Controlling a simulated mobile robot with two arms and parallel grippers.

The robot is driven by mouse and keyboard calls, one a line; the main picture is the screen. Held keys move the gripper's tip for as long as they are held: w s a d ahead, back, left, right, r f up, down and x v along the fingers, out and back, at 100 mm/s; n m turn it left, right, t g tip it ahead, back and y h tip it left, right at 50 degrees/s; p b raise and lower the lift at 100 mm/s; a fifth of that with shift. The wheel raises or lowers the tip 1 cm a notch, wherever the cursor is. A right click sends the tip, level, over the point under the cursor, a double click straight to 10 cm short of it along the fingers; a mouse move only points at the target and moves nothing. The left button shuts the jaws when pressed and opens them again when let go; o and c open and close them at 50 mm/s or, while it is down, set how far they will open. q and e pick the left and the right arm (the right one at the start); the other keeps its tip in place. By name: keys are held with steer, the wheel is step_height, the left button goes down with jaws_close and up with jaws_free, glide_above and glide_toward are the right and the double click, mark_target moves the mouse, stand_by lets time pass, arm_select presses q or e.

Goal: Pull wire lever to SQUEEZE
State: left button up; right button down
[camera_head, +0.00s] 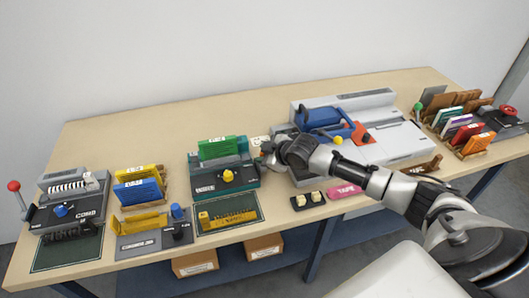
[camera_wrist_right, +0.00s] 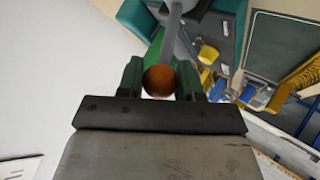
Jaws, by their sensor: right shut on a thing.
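The teal wire machine (camera_head: 238,180) stands on the bench left of my right gripper, with a green book upright on it and a yellow knob on its front. Its lever shows in the right wrist view as a grey rod (camera_wrist_right: 172,35) ending in an orange-brown ball (camera_wrist_right: 159,81). My right gripper (camera_head: 267,151) is at the machine's right side. In the wrist view its green fingers (camera_wrist_right: 160,78) are shut on the lever's ball. In the head view the gripper mostly hides the lever, and the SQUEEZE mark cannot be read. My left gripper is not in view.
A comb machine (camera_head: 75,213) with a red-balled lever and a yellow-and-blue tool (camera_head: 150,230) stand at left. A large white-and-blue machine (camera_head: 345,115) stands behind my right arm. A pink tape block (camera_head: 345,191) lies near the front edge. The bench's back strip is clear.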

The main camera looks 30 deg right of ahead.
steer(key=shift+s+a+f, duration=0.1)
steer(key=shift+s+f, duration=0.25)
steer(key=shift+s, duration=0.1)
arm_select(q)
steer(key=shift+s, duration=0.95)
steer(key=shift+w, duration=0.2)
arm_select(e)
steer(key=c, duration=1.1)
jaws_free()
steer(key=shift+f, duration=0.1)
steer(key=o, duration=0.3)
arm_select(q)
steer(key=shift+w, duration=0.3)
arm_select(e)
steer(key=shift+o, duration=0.2)
steer(key=shift+r, duration=0.2)
